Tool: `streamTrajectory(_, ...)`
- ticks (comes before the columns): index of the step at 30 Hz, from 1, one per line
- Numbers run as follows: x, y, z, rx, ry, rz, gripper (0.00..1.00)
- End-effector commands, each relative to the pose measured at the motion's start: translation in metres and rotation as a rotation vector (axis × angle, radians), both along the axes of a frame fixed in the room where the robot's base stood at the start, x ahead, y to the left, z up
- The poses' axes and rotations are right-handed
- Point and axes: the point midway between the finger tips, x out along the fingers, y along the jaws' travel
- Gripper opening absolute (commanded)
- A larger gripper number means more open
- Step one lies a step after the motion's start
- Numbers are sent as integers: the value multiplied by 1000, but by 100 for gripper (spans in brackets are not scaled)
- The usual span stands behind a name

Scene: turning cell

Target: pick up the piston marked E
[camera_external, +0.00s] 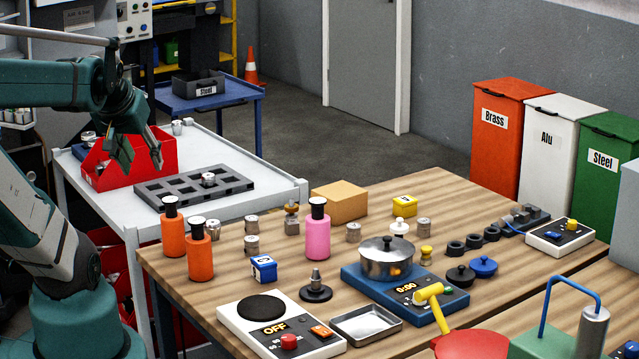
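Several small grey metal cylinders that look like pistons are in view; their letters are too small to read, so I cannot tell which is marked E. One piston (208,180) sits in the dark compartment tray (150,199) on the white cart. Others stand on the wooden table: one (213,229) by the orange bottles, two stacked close (251,225), one (353,232) right of the pink bottle, and one (423,228) further right. Another (177,127) is at the cart's back. My gripper (141,167) is open, pointing down, in front of the red bin and above the tray's left end.
The red bin (165,146) has metal parts in it. Orange bottles (200,255), a pink bottle (317,235), a cardboard box (340,202), a pot (386,262) and a scale-like hotplate (262,330) crowd the table. Brass, Alu and Steel bins stand behind. The table's far right edge is partly clear.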

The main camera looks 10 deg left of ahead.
Motion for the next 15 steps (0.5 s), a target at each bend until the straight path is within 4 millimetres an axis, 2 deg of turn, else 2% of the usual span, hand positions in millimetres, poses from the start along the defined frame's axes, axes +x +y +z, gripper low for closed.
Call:
streamTrajectory(8, 20, -13, 15, 21, 24, -60, 39)
streamTrajectory(15, 51, -35, 33, 53, 62, -150, 39)
